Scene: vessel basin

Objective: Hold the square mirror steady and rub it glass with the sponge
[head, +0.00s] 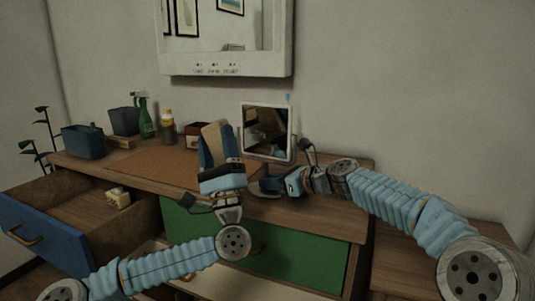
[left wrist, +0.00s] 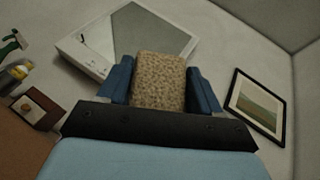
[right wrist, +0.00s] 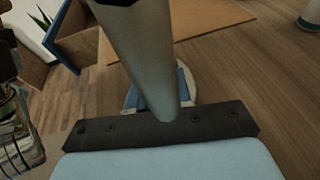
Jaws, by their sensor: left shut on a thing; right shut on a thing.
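The square mirror (head: 266,132) stands upright on the wooden dresser in a pale frame; its glass reflects dark shapes. My left gripper (head: 216,145) is shut on the tan sponge (head: 214,135), which points up just left of the mirror, apart from its glass. In the left wrist view the sponge (left wrist: 158,82) sits between both blue fingers. My right gripper (head: 270,186) is low beside the mirror's foot, shut on its stand. In the right wrist view a grey post (right wrist: 145,60) rises from the gripper; the fingertips are mostly hidden behind it.
A wall cabinet with a mirror front (head: 226,40) hangs above. A green spray bottle (head: 145,116), a yellow-capped bottle (head: 168,126), a small brown box (head: 197,134) and a blue bin (head: 83,142) stand at the back left. An open blue drawer (head: 45,235) juts out left.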

